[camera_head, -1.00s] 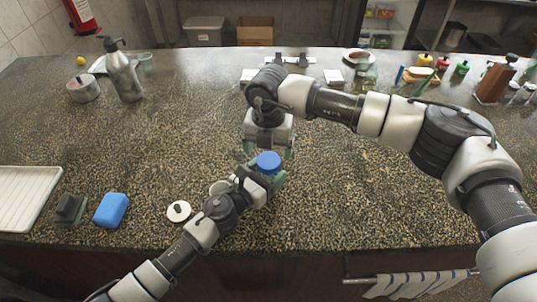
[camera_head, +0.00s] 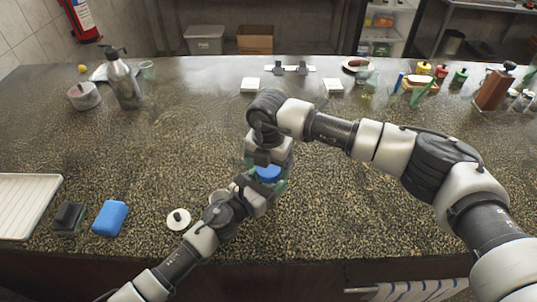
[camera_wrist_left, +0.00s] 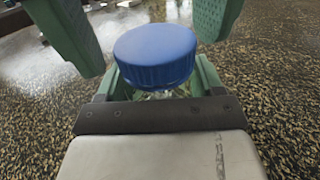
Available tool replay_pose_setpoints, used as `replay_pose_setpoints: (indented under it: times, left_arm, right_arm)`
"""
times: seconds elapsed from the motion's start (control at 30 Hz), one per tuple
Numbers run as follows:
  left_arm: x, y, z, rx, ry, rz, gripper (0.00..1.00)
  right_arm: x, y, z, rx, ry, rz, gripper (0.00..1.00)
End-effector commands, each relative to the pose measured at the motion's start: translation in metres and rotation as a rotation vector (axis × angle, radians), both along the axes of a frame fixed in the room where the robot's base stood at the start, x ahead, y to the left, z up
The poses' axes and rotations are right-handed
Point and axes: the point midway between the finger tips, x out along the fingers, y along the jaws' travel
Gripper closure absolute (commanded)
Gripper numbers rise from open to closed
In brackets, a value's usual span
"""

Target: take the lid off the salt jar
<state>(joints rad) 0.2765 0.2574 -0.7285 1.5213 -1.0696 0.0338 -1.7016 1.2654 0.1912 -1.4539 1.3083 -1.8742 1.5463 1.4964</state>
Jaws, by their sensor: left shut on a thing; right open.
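The salt jar's blue lid (camera_head: 268,173) shows between my two grippers near the front of the counter; in the left wrist view the lid (camera_wrist_left: 155,54) is upright with a ribbed rim. My left gripper (camera_head: 274,187) is shut on the jar just below the lid, its green fingers on both sides. The clear jar body (camera_wrist_left: 160,93) is mostly hidden by the gripper. My right gripper (camera_head: 268,163) is open and points down from above. Its fingers (camera_wrist_left: 145,25) stand on either side of the lid, apart from it in the left wrist view.
A white round lid with a dark knob (camera_head: 179,220), a blue sponge (camera_head: 111,217), a dark block (camera_head: 69,218) and a white rack (camera_head: 28,205) lie at left front. The counter's middle is clear.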

Motion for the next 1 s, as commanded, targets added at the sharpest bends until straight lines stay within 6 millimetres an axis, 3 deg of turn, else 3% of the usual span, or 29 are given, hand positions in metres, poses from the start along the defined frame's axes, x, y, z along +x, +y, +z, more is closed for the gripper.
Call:
replay_pose_setpoints:
  times: [0.33,0.67,0.8,1.0]
  left_arm:
    - [0.0001,0.0002,-0.0005,0.001,0.000,0.001,0.99]
    - [0.0001,0.0002,-0.0005,0.001,0.000,0.001,0.99]
    - [0.0001,0.0002,-0.0005,0.001,0.000,0.001,0.99]
    - [0.0001,0.0003,-0.0005,0.001,0.001,0.001,0.99]
  right_arm:
    - [0.0002,0.0002,-0.0050,0.000,-0.001,0.000,0.18]
    - [0.0001,0.0002,-0.0048,0.000,-0.001,0.000,0.67]
    - [0.0001,0.0002,-0.0046,0.000,-0.001,0.032,0.68]
    - [-0.0001,0.0001,-0.0045,0.000,0.000,0.254,0.68]
